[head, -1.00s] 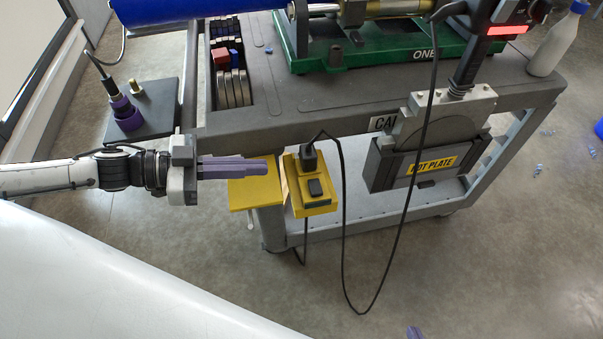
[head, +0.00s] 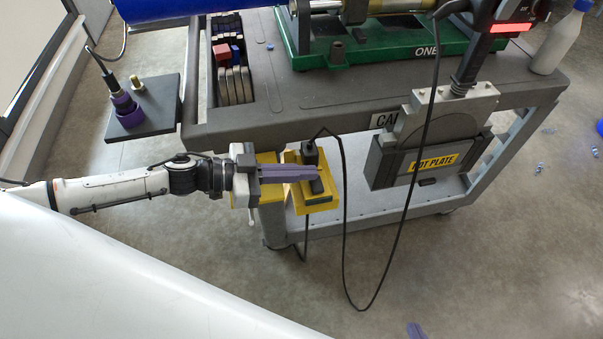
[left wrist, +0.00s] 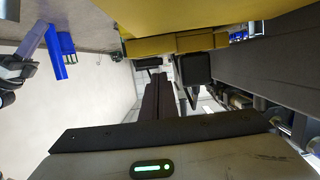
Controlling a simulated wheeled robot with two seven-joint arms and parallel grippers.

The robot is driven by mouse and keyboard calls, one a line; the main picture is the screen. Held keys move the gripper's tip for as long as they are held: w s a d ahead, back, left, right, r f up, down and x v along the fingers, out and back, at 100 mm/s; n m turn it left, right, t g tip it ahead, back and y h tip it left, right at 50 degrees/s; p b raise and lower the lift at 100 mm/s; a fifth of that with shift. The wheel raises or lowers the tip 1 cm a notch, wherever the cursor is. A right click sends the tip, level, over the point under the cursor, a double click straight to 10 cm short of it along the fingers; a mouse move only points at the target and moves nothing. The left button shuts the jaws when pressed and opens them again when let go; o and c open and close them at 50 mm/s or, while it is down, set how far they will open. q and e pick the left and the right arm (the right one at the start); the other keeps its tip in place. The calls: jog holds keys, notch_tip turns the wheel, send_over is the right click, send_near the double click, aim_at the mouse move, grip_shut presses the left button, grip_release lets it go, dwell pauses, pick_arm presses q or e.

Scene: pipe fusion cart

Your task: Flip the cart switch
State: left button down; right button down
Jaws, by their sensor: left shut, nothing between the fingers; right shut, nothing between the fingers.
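The cart switch (head: 317,186) is a small black rocker on the sloped top of a yellow box (head: 325,203) at the cart's front left corner. My left gripper (head: 318,172) is shut and empty, its purple fingers reaching right across the box. Its tips overlap the upper part of the switch in the head view; whether they touch cannot be told. In the left wrist view the dark fingers (left wrist: 158,95) point up toward the yellow parts (left wrist: 180,44). A black block beside them cannot be identified surely.
A black plug (head: 310,152) sits in the box behind the fingers, its cable (head: 345,250) hanging in a loop. The grey cart top (head: 250,128) is above. The floor in front is clear.

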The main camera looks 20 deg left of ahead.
pick_arm(q)
jog(key=shift+f, duration=0.35)
jog(key=shift+f, duration=0.15)
dwell(0.3)
